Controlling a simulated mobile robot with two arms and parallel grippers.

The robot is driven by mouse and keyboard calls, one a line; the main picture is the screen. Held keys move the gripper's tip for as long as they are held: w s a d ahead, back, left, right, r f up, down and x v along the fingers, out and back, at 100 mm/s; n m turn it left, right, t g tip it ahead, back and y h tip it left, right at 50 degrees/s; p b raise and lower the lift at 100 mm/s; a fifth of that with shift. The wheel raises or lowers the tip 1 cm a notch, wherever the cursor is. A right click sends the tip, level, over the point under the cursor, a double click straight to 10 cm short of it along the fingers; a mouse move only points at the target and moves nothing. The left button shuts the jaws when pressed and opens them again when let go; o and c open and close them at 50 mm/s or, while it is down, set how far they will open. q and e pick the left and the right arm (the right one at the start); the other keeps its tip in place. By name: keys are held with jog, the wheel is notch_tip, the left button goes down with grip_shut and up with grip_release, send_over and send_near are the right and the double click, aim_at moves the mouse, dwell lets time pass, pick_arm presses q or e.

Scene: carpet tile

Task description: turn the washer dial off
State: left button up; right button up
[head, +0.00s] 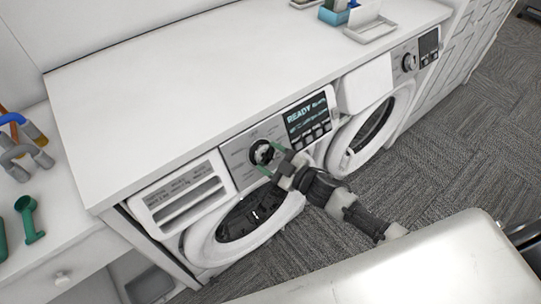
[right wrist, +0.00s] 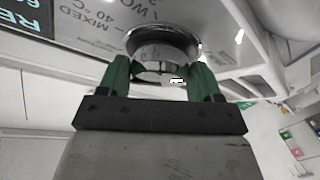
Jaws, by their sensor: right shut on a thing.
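The washer dial (head: 262,152) is a round dark and chrome knob on the grey control panel of the nearer washer (head: 231,216). Its lit display (head: 308,118) reads READY. My right gripper (head: 272,162) is at the dial. In the right wrist view, the two green fingers of my right gripper (right wrist: 160,78) stand on either side of the chrome dial (right wrist: 162,42) and are shut on it. The dial's pointer setting is too small to read. My left gripper is not in view.
A second white machine with its own dial (head: 409,62) stands to the right. A white countertop (head: 180,85) runs above both machines, with a tray (head: 370,29) at its far end. Carpeted floor (head: 450,140) lies open in front. Green and blue items sit on a counter at the left.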

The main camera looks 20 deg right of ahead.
jog(key=n+g+p, duration=0.1)
jog(key=n, duration=0.1)
jog(key=n+g+y+p, duration=0.1)
jog(key=n, duration=0.1)
jog(key=n+g+p, duration=0.1)
jog(key=n, duration=0.1)
jog(key=shift+w+d+r+n, duration=0.2)
jog(key=shift+r+n, duration=0.15)
jog(key=shift+n, duration=0.05)
jog(key=shift+n+g+p, duration=1)
jog(key=shift+n+p, duration=0.2)
jog(key=shift+n, duration=0.7)
jog(key=shift+f, duration=0.1)
jog(key=o, duration=0.9)
jog(key=b+v, duration=0.2)
jog(key=v, duration=0.8)
jog(key=shift+s+d, duration=0.15)
jog(key=shift+d, duration=0.2)
